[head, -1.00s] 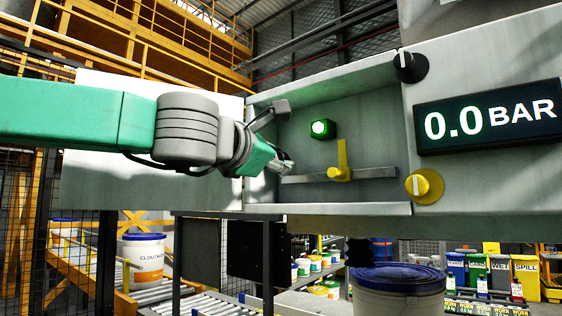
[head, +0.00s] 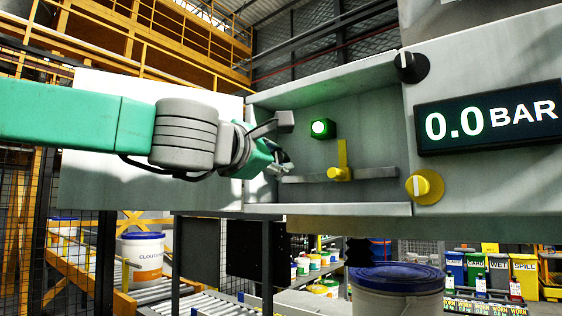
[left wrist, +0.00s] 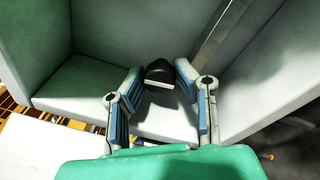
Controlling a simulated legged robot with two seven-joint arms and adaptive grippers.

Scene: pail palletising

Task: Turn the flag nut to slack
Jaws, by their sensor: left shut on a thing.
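My left gripper (head: 280,169) is at the left end of the grey recess in the head view. In the left wrist view its two fingers (left wrist: 160,74) are closed around a small dark knob (left wrist: 158,71) with a pale front edge. The head view hides this knob, and I cannot tell for sure whether it is the flag nut. A yellow upright flag-shaped handle (head: 342,160) with a round hub stands on the grey bar (head: 375,173), right of the gripper and apart from it. My right gripper is not in view.
A green lamp (head: 322,129) glows above the bar. A display (head: 488,117) reads 0.0 BAR, between a black dial (head: 410,67) and a yellow dial (head: 425,187). The recess walls (head: 350,83) surround the gripper's work space. A lidded pail (head: 398,295) stands below.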

